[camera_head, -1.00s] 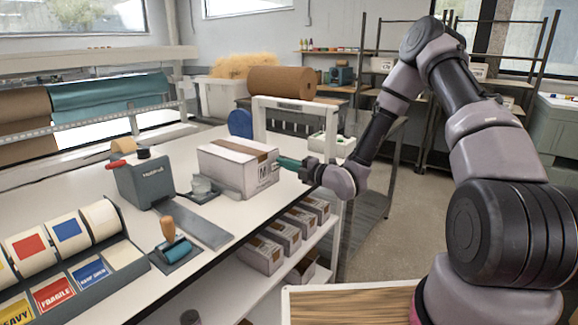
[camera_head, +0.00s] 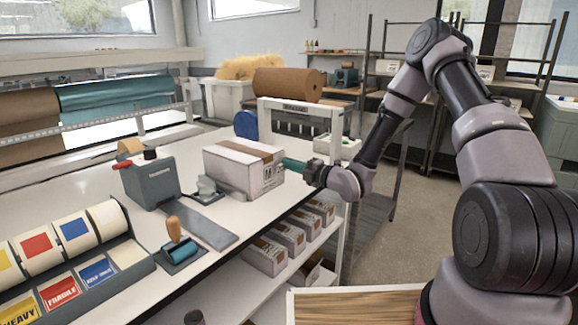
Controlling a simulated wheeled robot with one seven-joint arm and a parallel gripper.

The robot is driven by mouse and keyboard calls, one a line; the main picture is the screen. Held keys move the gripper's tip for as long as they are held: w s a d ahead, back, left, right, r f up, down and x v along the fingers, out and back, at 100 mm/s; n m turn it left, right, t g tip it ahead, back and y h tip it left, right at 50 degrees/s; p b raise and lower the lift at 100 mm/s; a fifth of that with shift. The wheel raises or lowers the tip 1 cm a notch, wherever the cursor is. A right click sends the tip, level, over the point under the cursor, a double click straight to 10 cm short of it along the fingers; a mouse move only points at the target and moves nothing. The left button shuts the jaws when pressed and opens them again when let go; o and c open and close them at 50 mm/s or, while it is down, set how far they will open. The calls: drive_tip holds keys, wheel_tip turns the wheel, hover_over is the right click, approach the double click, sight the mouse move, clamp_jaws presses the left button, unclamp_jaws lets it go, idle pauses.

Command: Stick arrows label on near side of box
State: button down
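A white box (camera_head: 232,170) with a brown tape strip along its top stands on the white bench. Its right-hand face carries small dark printed marks; I cannot tell whether one of them is a stuck arrows label. My gripper (camera_head: 290,165) is at that face, its teal fingertips touching or very close to it. I cannot see whether the fingers are open or shut, or whether a label is between them. The label dispenser (camera_head: 135,258) at the lower left holds rolls with yellow, red and blue labels, and FRAGILE, HEAVY and blue labels in front.
A grey tape machine (camera_head: 150,181) and a roller with a wooden handle (camera_head: 178,240) stand left of the box. A white frame (camera_head: 298,112) rises behind it. Small boxes (camera_head: 284,236) sit on the shelf below. The bench front is mostly clear.

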drive_tip(key=shift+w+a, duration=0.3)
drive_tip(key=shift+a, duration=0.05)
idle(0.5)
drive_tip(key=c, duration=1)
unclamp_jaws()
drive_tip(key=shift+s+d, duration=0.1)
drive_tip(key=shift+d, duration=0.05)
drive_tip(key=shift+v, duration=2.1)
